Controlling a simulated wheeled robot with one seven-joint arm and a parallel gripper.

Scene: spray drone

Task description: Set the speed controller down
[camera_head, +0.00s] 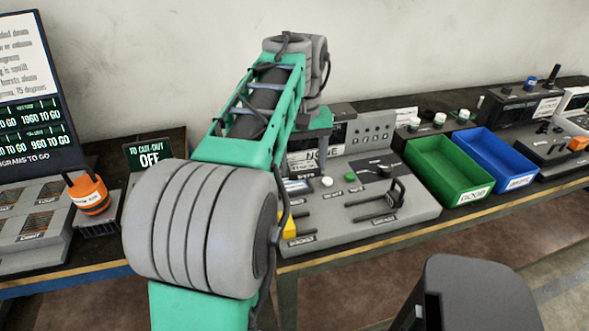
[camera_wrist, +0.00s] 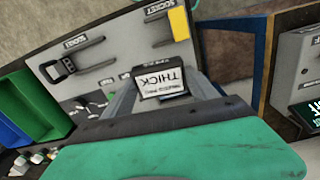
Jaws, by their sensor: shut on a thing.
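My gripper (camera_wrist: 162,76) is shut on a small dark block with a white label, which I take to be the speed controller (camera_wrist: 163,90). The label reads "THICK", upside down, in the wrist view. In the head view my arm hides most of the gripper and part of the console (camera_head: 425,205). The console has slots labelled as sockets, with a black handle (camera_head: 396,190) at one and a yellow piece (camera_head: 289,226) at another.
Green (camera_head: 448,168) and blue (camera_head: 502,157) bins stand right of the console, with control boxes beyond. At left are an orange-topped device (camera_head: 88,195), a cut-out sign (camera_head: 150,156) reading OFF, and a dark display board (camera_head: 35,125). A yellow-striped bench edge (camera_head: 350,251) runs along the front.

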